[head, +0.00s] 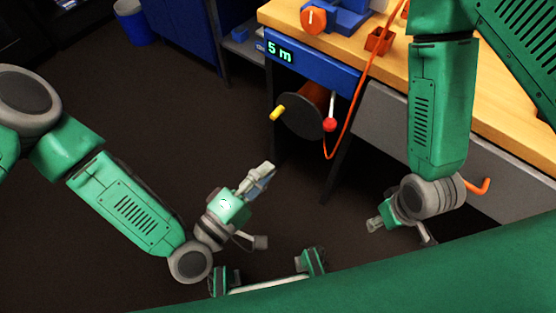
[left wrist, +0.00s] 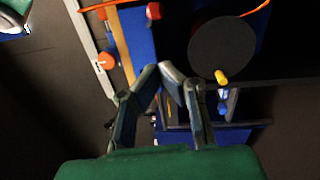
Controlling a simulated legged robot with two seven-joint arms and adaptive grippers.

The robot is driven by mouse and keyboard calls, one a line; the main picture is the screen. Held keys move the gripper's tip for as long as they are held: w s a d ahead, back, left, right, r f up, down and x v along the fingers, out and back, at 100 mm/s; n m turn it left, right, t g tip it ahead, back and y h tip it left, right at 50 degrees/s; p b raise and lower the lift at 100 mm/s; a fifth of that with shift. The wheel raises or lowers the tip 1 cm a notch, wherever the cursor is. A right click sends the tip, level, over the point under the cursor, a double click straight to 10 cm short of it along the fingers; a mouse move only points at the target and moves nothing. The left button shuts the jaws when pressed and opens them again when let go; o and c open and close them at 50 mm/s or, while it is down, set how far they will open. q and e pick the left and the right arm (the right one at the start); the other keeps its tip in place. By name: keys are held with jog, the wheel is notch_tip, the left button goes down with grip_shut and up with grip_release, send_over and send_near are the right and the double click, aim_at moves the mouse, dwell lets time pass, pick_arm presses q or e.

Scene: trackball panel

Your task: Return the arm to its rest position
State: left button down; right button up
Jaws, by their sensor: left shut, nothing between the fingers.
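My left arm (head: 125,205) comes in from the left in the head view, bent at the elbow. Its gripper (head: 265,172) is over the dark floor, below and left of the reel and apart from it. In the left wrist view the left gripper (left wrist: 160,72) has its fingertips close together, with nothing held. My right arm (head: 440,110) hangs down at the right. Its gripper (head: 374,225) is small and partly turned away in front of the bench, so its opening is unclear.
A cable reel (head: 303,115) with a yellow handle (head: 277,114) is under the wooden bench top (head: 385,70). A red knob (head: 330,124) and an orange cable (head: 352,110) are beside it. A display (head: 279,51) reads "5 m".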

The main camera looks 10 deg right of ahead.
pick_arm(q)
jog(key=s+a+f+m+g+y+p, duration=0.25)
jog(key=a+f+m+g+y, duration=0.2)
jog(key=a, duration=0.25)
jog(key=s+a+f+m+g+y+p, duration=0.1)
jog(key=s+a+f+m+g+y, duration=0.3)
jog(key=a, duration=0.3)
jog(key=s+a+r+g+y, duration=0.1)
jog(key=s+a+y, duration=0.1)
jog(key=a, duration=0.6)
jog(key=s+a+g+y+p, duration=0.1)
jog(key=s+a+y, duration=0.2)
jog(key=a, duration=0.6)
jog(key=shift+s+a+r+y, duration=0.25)
jog(key=shift+s+r+y, duration=0.1)
jog(key=shift+y, duration=0.4)
pick_arm(e)
notch_tip(320, 180, up, 5)
jog(key=shift+d+f, duration=0.15)
